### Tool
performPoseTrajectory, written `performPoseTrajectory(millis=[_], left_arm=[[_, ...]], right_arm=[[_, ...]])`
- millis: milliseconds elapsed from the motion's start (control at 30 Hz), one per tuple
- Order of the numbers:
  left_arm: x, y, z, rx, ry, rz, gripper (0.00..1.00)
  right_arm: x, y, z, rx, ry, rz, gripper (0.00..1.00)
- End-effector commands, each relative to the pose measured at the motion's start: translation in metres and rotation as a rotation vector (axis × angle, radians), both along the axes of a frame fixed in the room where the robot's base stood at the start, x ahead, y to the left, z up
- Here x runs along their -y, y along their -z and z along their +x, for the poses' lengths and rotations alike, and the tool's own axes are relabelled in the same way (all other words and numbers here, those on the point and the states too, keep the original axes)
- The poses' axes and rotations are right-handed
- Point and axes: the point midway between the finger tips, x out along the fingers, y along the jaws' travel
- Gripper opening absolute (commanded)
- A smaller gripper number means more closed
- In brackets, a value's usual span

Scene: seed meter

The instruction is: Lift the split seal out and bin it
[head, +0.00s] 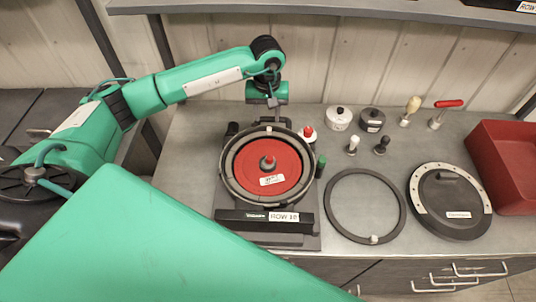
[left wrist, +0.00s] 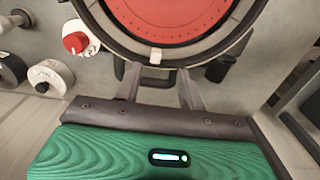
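The seed meter (head: 226,190) stands on the bench with a red disc (head: 262,184) in it. A dark ring seal (head: 229,160) runs around the disc; its pale tab (left wrist: 155,57) is at the rim nearest my left gripper. I cannot make out a split. My left gripper (head: 271,112) is over the back edge of the meter. In the left wrist view its fingers (left wrist: 158,78) are apart and empty, with the tips just short of the tab. A red bin (head: 504,165) stands at the right. My right gripper is not in view.
A loose dark ring (head: 333,215) with a pale tab lies right of the meter, beside a round black cover (head: 450,203). A red-tipped white bottle (head: 309,134), pots (head: 338,118) and small tools (head: 410,110) stand behind. Part of my own green body covers the lower left.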

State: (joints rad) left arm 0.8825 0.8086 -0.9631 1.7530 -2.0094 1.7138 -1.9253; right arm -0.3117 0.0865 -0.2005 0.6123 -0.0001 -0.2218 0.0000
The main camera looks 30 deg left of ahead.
Motion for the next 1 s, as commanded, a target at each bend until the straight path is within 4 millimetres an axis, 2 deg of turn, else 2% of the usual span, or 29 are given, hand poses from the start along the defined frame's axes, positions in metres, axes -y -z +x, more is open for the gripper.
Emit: performPoseTrajectory(millis=[167, 333, 500, 733, 933, 1000], left_arm=[[0.005, 0.013, -0.002, -0.005, -0.002, 0.0, 0.4], [0.008, 0.035, -0.002, -0.004, -0.002, -0.001, 0.4], [0.008, 0.05, -0.001, 0.0, -0.002, -0.001, 0.4], [0.008, 0.052, -0.001, 0.0, -0.001, -0.001, 0.4], [0.007, 0.051, -0.001, 0.0, -0.001, -0.001, 0.01], [0.007, 0.051, -0.001, 0.0, -0.001, -0.001, 0.0]], right_arm=[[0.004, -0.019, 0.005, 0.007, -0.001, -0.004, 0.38], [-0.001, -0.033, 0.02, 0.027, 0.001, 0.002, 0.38], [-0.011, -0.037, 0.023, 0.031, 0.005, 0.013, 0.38], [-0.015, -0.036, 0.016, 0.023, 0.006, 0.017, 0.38], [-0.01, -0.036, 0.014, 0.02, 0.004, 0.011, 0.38], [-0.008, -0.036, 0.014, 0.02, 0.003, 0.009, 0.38]])
